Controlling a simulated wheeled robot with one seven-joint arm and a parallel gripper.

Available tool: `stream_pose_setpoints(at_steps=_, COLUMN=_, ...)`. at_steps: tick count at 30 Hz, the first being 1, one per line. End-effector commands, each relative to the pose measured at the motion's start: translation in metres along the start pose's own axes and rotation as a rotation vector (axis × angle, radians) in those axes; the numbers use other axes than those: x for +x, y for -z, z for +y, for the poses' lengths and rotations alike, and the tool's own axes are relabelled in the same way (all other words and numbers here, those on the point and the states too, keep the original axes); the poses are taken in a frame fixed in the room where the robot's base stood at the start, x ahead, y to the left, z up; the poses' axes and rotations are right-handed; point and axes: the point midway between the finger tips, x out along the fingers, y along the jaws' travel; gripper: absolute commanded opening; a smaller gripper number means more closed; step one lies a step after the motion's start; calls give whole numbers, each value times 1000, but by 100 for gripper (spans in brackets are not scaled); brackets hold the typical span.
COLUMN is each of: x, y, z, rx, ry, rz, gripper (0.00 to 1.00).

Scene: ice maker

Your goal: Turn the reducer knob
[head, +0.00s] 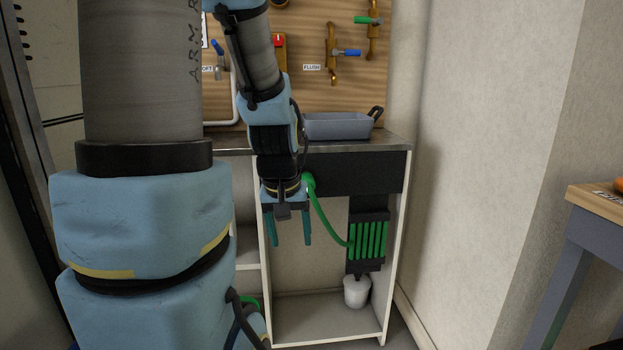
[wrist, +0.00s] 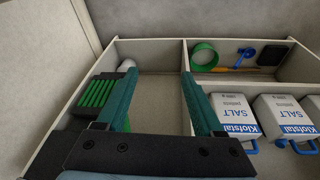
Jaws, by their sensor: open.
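I cannot pick out a reducer knob for certain in either view. In the head view, valves are mounted on the wooden board (head: 300,70): a blue-handled one (head: 346,53), a green-handled one (head: 368,20), and a blue lever (head: 218,48) at the left. My gripper (head: 290,236) points down in front of the open cabinet, below the counter. Its two teal fingers are apart with nothing between them. In the wrist view, the gripper (wrist: 158,75) is over the cabinet's inside, right of a green ribbed unit (wrist: 100,93).
A grey tray (head: 338,126) stands on the counter. A green hose (head: 322,212) runs to the ribbed unit, above a white cup (head: 357,292). Salt bags (wrist: 230,112) and a green ring (wrist: 204,54) lie in neighbouring compartments. A table (head: 600,200) stands at the right.

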Motion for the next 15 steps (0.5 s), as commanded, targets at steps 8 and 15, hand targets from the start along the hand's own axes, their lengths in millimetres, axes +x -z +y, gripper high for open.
stream_pose_setpoints(at_steps=8, x=-28, y=-43, z=-23, rx=97, ry=41, rz=-126, gripper=69)
stream_pose_setpoints(at_steps=15, x=-81, y=-28, z=-20, rx=94, ry=41, rz=-124, gripper=69)
